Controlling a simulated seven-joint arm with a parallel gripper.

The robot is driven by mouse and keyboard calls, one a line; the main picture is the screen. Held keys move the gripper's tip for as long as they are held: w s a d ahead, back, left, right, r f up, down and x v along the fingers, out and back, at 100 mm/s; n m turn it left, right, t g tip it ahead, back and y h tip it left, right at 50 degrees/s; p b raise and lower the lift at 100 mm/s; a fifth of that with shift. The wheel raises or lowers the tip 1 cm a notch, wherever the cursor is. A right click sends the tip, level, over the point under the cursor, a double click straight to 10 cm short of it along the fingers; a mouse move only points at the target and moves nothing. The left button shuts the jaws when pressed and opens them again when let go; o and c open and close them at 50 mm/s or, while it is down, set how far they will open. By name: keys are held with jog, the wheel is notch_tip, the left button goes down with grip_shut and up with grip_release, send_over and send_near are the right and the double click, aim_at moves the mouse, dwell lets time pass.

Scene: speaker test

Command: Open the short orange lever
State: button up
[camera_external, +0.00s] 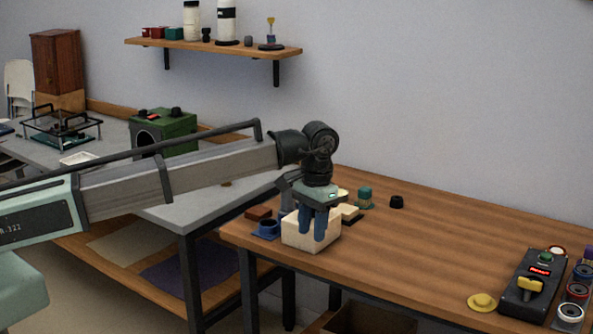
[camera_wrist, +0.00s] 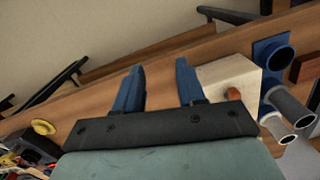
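A short orange-brown piece that looks like the lever (camera_wrist: 234,93) shows against the cream block (camera_wrist: 222,74) in the wrist view, to the right of my fingers. I cannot make it out in the external view. The cream block (camera_external: 311,240) sits near the wooden table's left end in that view. My gripper (camera_external: 313,238) points down at the block, with its fingers in front of part of it. In the wrist view my gripper (camera_wrist: 158,70) has its two blue fingers apart, with nothing between them. Whether the fingers touch the block is unclear.
A blue pipe piece (camera_wrist: 273,54) and a grey tube (camera_wrist: 290,106) are beside the block. A teal-topped jar (camera_external: 365,197) and a black knob (camera_external: 397,202) stand behind it. A black control box (camera_external: 532,282) and yellow piece (camera_external: 482,301) are at right. The table's middle is clear.

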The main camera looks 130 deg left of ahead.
jog(key=s+a+r+n, duration=0.2)
jog(key=s+a+r, duration=0.65)
jog(key=r, duration=0.45)
jog(key=shift+y, duration=0.3)
jog(key=f, duration=1.3)
jog(key=shift+a+f, duration=0.3)
jog(key=shift+f, duration=0.1)
jog(key=shift+c, duration=0.3)
grip_shut()
